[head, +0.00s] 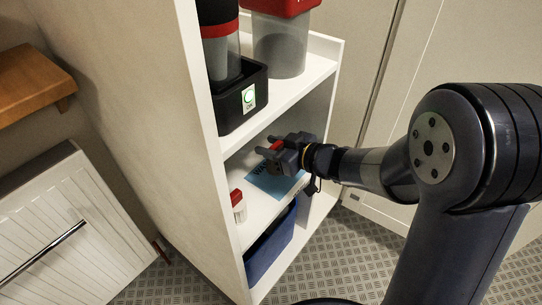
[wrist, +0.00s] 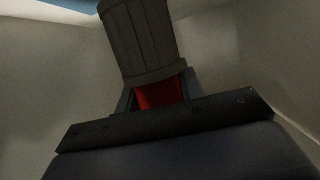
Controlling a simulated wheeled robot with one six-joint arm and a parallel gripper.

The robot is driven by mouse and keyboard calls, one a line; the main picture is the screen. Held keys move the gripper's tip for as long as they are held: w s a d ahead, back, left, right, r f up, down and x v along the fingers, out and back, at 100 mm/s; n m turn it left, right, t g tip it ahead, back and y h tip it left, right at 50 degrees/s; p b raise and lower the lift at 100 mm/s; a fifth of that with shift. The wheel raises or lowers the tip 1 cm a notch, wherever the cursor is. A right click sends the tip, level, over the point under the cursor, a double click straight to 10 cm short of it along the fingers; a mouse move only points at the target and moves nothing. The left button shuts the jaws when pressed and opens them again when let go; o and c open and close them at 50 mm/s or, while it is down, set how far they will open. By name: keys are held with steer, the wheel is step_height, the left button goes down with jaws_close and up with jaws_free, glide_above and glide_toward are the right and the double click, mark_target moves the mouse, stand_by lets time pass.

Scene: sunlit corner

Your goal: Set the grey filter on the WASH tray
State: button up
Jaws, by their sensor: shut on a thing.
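My gripper (head: 268,145) reaches into the middle shelf from the right, above a light blue sheet or tray (head: 265,183) with dark lettering starting "WA". In the wrist view a dark grey ribbed piece, the grey filter (wrist: 140,42), stands at my jaws, with a red part (wrist: 162,93) showing below it between the fingers. My jaws are shut on the filter. In the head view the gripper mostly hides the filter, and I cannot tell whether it touches the tray. The gripper also covers part of the lettering.
A small white container with a red cap (head: 238,206) stands at the shelf's left front. A blue bin (head: 270,250) is below. The upper board (head: 300,88) holds a black base (head: 243,98) and a red-lidded clear container (head: 280,45). White side panels (head: 185,130) bound the shelf.

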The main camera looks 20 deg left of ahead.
steer(key=shift+f, duration=0.95)
steer(key=shift+f+b, duration=0.2)
steer(key=shift+b, duration=0.1)
steer(key=o, duration=1)
steer(key=shift+r, duration=0.1)
steer(key=shift+d+r, duration=0.1)
steer(key=shift+r, duration=0.15)
steer(key=shift+p+v, duration=2.25)
steer(key=shift+v, duration=3.7)
